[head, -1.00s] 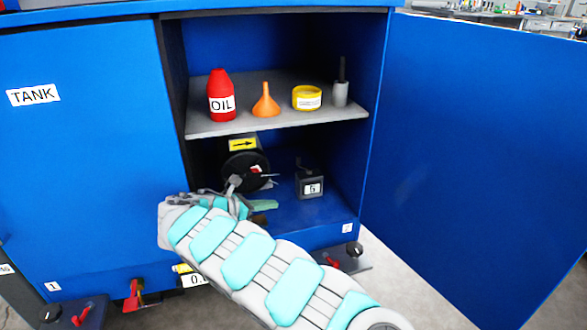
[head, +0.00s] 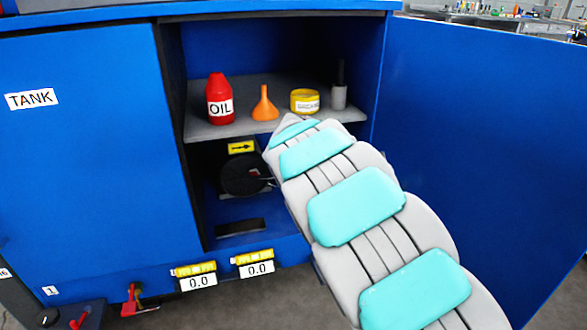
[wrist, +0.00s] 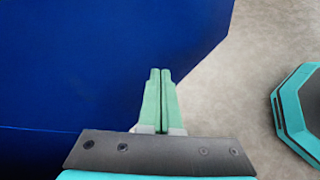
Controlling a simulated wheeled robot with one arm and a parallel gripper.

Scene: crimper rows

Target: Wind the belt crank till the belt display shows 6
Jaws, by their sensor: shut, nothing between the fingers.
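A round black wheel (head: 238,176) sits low in the open blue cabinet, with a yellow label (head: 242,147) bearing a black right-pointing arrow above it. It looks like the belt crank; its right side is partly covered by my arm. The small dark display box right of it is hidden behind my arm now. My gripper (wrist: 160,75) shows in the wrist view with its green fingers together and nothing between them, in front of a blue panel. In the head view my arm hides the gripper.
The cabinet shelf (head: 230,128) holds a red OIL bottle (head: 220,100), an orange funnel (head: 265,105), a yellow tin (head: 304,101) and a grey pot (head: 338,97). The blue door (head: 470,130) stands open at right. Two gauges (head: 196,277) reading 0.0 are on the front edge.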

